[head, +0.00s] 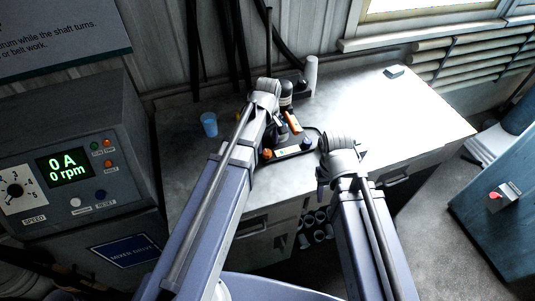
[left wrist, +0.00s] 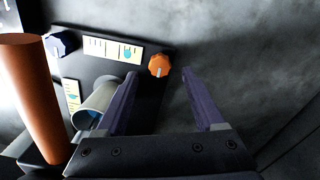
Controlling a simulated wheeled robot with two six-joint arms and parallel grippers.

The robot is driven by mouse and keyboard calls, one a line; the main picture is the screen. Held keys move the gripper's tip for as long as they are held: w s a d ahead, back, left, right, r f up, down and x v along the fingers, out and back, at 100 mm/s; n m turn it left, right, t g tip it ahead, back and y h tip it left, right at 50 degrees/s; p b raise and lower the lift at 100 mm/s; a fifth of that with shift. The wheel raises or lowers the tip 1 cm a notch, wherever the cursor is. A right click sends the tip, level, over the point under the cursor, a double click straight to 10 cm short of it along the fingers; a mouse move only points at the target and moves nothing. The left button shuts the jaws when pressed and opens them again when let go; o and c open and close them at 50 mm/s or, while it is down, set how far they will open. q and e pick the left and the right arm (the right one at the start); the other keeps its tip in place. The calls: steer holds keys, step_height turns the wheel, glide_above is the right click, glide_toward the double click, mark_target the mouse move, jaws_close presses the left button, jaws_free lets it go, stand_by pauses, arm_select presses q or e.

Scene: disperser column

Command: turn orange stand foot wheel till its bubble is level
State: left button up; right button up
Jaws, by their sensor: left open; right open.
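The orange foot wheel (left wrist: 159,65) is at the corner of the dark stand base (left wrist: 150,92) in the left wrist view. It also shows in the head view (head: 267,154). My left gripper (left wrist: 159,76) is open, its fingertips on either side of the wheel with gaps showing. A pale bubble vial (left wrist: 100,47) lies along the base between the orange wheel and a dark blue wheel (left wrist: 60,43). Its bluish bubble sits off centre toward the orange wheel. A second vial (left wrist: 72,90) lies along another edge. My right gripper (head: 321,184) is open, partly hidden by its wrist.
An upright orange cylinder (left wrist: 28,100) and a grey tube (left wrist: 97,102) stand close to my left fingers. A blue cup (head: 209,124) is on the bench (head: 420,115). The bench's right part is mostly clear. A control box (head: 75,150) reads 0 rpm.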

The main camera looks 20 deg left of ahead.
mark_target(267, 153)
arm_select(q)
step_height(267, 153, down, 4)
steer(key=b, duration=0.3)
steer(key=shift+f, duration=0.15)
steer(key=shift+c, duration=0.3)
jaws_close()
